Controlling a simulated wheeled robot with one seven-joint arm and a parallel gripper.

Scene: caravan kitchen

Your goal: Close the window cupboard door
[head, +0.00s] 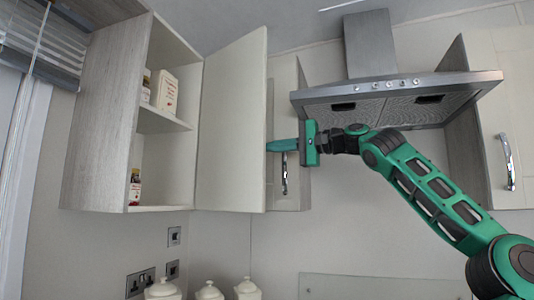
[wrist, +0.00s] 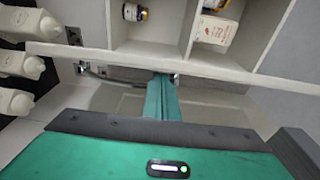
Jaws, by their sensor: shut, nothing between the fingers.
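The window cupboard (head: 108,115) hangs at the left in the head view, its shelves exposed. Its pale door (head: 232,130) stands wide open. In the wrist view the door's edge (wrist: 215,70) crosses the frame, with the cupboard interior beyond it. My gripper (head: 268,146) is shut and empty, on the right side of the door, with its tips close to the door's free edge. Its fingers also show in the wrist view (wrist: 162,82), pointing at the door. A chrome handle (head: 284,178) shows just below the fingers. I cannot tell whether the tips touch the door.
A cooker hood (head: 398,95) is above my arm. Another cupboard door with a handle (head: 508,160) is at the right. Bottles and a white container (head: 165,91) stand on the shelves. White lidded jars (head: 209,291) are below. The wall under the hood is clear.

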